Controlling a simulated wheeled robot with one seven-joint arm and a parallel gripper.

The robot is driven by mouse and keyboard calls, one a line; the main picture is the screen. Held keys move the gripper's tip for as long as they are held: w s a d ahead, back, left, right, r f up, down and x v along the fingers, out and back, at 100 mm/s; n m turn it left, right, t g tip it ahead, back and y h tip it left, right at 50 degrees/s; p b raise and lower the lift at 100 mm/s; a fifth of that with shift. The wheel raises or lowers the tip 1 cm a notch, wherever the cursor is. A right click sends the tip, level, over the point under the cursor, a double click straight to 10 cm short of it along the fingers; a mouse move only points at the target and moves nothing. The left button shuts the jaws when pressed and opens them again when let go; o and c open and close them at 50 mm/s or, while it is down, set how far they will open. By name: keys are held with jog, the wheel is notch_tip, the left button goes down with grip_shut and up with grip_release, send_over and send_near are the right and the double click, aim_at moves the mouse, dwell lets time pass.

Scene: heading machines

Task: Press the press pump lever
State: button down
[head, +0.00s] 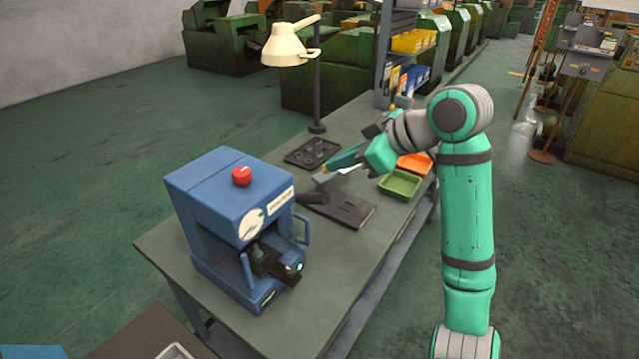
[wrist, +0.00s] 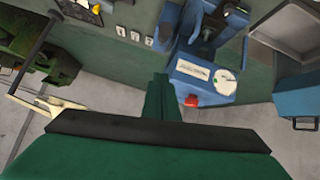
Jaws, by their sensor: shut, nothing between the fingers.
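The blue press (head: 205,200) stands at the near left end of the workbench, with a red knob on top, a round gauge and a blue handle on its right side. A dark bar (head: 313,198) sticks out beside the press toward a black plate; I cannot tell whether it is the pump lever. The press also shows in the wrist view (wrist: 185,71), upper right of centre, with its red knob facing me. My gripper (head: 325,177) is shut and empty above the bench, right of the press and apart from it. Its green fingers show in the wrist view (wrist: 158,80).
A cream lamp (head: 287,47) stands behind on a dark post. A black tray (head: 312,152), a black plate (head: 352,208), a green bin (head: 400,184) and an orange bin (head: 415,163) lie on the bench (head: 310,295). The bench's front right is clear.

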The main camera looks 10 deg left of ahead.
jog(key=shift+w, duration=0.1)
send_over(318, 195)
jog(key=a, duration=0.2)
notch_tip(318, 195, down, 6)
jog(key=f, duration=0.1)
jog(key=d+f, duration=0.1)
jog(key=f, duration=0.1)
jog(key=shift+s+d, duration=0.25)
jog(key=shift+d, duration=0.1)
jog(key=shift+d+f, duration=0.3)
jog(key=shift+f, duration=0.15)
jog(key=shift+w, duration=0.1)
jog(key=shift+a+f, duration=0.1)
